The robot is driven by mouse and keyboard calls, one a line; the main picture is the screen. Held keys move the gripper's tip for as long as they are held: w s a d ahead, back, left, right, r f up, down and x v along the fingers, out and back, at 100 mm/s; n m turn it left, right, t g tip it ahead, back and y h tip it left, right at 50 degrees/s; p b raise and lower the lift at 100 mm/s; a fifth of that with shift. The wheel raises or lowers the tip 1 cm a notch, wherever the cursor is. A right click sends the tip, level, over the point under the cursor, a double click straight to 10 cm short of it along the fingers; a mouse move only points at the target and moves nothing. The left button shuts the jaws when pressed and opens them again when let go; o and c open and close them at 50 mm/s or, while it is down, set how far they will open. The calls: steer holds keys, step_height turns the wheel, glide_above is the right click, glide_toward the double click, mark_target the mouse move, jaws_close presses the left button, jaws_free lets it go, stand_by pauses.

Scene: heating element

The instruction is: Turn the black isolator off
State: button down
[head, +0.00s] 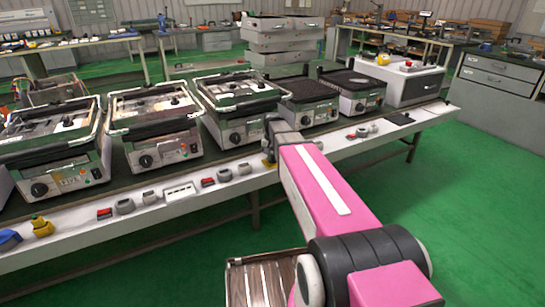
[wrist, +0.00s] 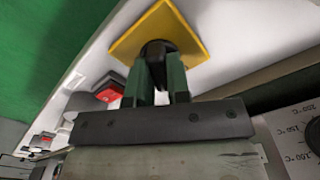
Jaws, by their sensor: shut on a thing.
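The black isolator knob (wrist: 158,50) stands on a square yellow plate (wrist: 196,27) on the light front panel of the bench. My gripper (wrist: 160,74) has its two green-lined fingers on either side of the knob and is shut on it. The fingers cover part of the knob, so I cannot tell its exact angle. In the head view, my gripper (head: 270,146) is at the bench front, and only a bit of the yellow plate (head: 267,163) shows. My pink arm hides what lies just right of it.
Several contact grills (head: 157,123) stand in a row on the bench. Red and grey switches (head: 208,182) line its front panel on both sides of my gripper. Another yellow-based switch (head: 41,228) is at far left. The green floor (head: 450,200) at right is clear.

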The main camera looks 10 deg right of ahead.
steer(key=n, duration=0.5)
steer(key=shift+n, duration=0.4)
stand_by(0.4)
steer(key=c, duration=1.1)
jaws_free()
steer(key=shift+r, duration=0.1)
step_height(320, 180, up, 11)
steer(key=shift+f, duration=0.15)
steer(key=s+f+m, duration=0.1)
steer(key=s+f, duration=0.5)
steer(key=s, duration=0.1)
steer(key=s+f+m, duration=0.1)
steer(key=s+f, duration=0.5)
steer(key=s, duration=0.1)
steer(key=s+f+m, duration=0.1)
steer(key=s+f, duration=0.5)
steer(key=s, duration=0.1)
steer(key=shift+s, duration=0.3)
